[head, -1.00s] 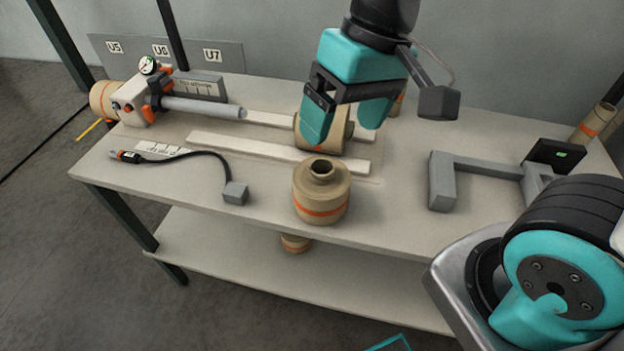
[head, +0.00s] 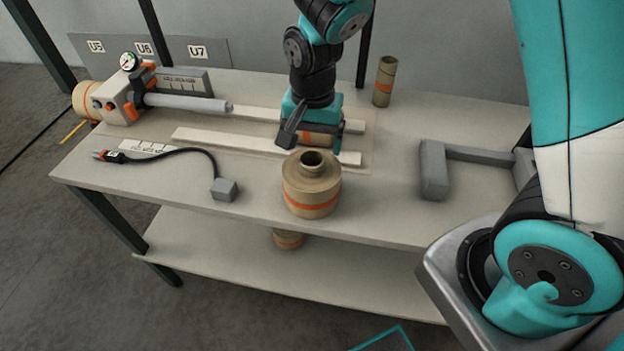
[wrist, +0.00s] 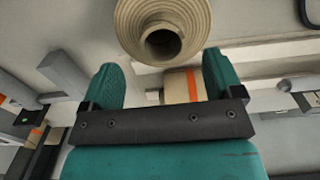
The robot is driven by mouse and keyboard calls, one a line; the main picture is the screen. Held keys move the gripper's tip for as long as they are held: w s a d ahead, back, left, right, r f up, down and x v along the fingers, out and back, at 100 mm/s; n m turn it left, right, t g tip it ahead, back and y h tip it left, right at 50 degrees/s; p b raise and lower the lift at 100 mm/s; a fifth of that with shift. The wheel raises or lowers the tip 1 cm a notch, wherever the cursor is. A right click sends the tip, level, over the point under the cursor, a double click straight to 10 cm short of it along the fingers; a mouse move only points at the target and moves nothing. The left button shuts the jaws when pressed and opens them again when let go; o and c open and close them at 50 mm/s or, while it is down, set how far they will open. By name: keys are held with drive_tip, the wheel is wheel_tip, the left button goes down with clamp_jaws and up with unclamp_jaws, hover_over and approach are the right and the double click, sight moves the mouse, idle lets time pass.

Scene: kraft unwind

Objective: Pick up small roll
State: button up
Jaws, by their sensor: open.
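A kraft roll with an orange band (head: 318,139) lies on its side on pale rails on the table, mostly hidden by my gripper in the head view. My gripper (head: 308,122) is just above or around it; the exact gap is hidden. In the wrist view my gripper (wrist: 160,75) is open, with its two teal fingers apart and the banded roll (wrist: 184,86) showing between them. A slim kraft roll (head: 385,82) stands upright at the back of the table. The frames do not settle which of these is the small roll.
A larger stepped roll (head: 311,187) stands upright in front of my gripper, also large in the wrist view (wrist: 163,28). A gauged device with a shaft (head: 185,103) is at left, a cable with a grey block (head: 224,189) before it. A grey frame (head: 433,170) is at right.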

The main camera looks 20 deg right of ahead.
sight(312, 158)
drive_tip(key=shift+w+f+p, duration=0.2)
drive_tip(key=shift+f+p, duration=0.55)
drive_tip(key=shift+f, duration=2.1)
clamp_jaws()
